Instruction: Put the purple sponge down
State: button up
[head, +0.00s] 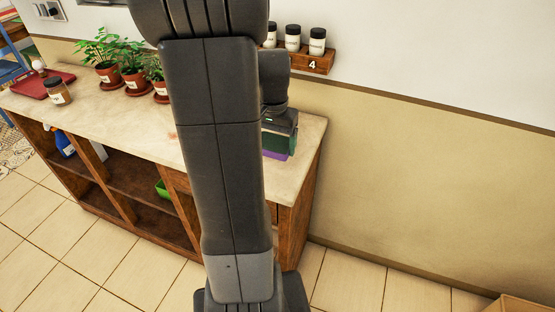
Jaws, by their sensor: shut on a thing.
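The purple sponge (275,154) shows as a thin purple strip below a dark green part, at the right end of the counter. My gripper (281,136) is shut on the sponge from above. The sponge is at or just above the pale countertop (305,135), and I cannot tell if it touches it. My arm hides the left side of the gripper and part of the sponge.
Several potted plants (132,80), a brown-filled jar (57,92) and a red tray (42,84) stand on the counter's left part. A wooden rack (318,62) with white jars hangs on the wall. A green item (162,189) is on the shelf below.

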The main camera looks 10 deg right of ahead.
aim_at(274, 165)
jog(key=shift+f, duration=2.55)
jog(key=shift+f, duration=0.1)
jog(key=o, duration=1)
jog(key=shift+c, duration=0.2)
notch_tip(274, 165, up, 12)
jog(key=shift+r+p, duration=0.15)
jog(key=shift+p, duration=0.2)
